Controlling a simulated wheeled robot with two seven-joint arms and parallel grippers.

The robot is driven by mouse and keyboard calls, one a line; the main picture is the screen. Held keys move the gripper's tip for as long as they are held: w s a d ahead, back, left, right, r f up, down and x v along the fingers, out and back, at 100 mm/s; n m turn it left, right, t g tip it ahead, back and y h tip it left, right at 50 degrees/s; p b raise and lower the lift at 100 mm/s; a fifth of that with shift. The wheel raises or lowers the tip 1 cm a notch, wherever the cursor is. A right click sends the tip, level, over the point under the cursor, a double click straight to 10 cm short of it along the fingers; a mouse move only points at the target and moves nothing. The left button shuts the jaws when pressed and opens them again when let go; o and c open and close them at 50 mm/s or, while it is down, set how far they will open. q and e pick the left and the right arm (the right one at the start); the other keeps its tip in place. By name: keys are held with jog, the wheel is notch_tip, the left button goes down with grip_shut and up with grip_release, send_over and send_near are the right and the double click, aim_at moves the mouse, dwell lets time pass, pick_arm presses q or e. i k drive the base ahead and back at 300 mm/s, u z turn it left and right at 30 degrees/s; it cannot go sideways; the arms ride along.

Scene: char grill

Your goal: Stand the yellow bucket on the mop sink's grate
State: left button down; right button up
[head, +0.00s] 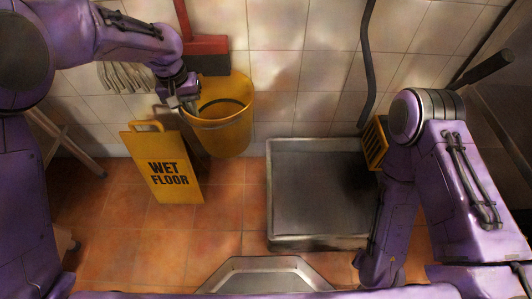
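The yellow bucket (222,136) is upright or nearly so by the tiled wall, left of the mop sink. Its lower edge overlaps the wall's foot and it looks raised off the floor. My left gripper (187,104) is at the bucket's left rim and appears shut on it; the fingertips are small and partly hidden. The mop sink (273,195) is a square metal-rimmed basin on the floor with a dark grey grate (322,190), which is bare. My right arm comes down right of the sink; its gripper cannot be made out.
A yellow "WET FLOOR" sign (165,180) stands in front of and left of the bucket. A red-headed broom (206,46) and a grey mop head (125,76) are at the wall. A dark hose (368,70) hangs behind the sink. A yellow slotted item (375,143) is at its back right corner.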

aim_at(328, 191)
jog(key=u, duration=0.5)
jog(key=k, duration=1.25)
jog(key=z, duration=0.2)
jog(key=i, duration=0.55)
jog(key=z, duration=0.9)
jog(key=i, duration=0.7)
jog(key=z, duration=0.2)
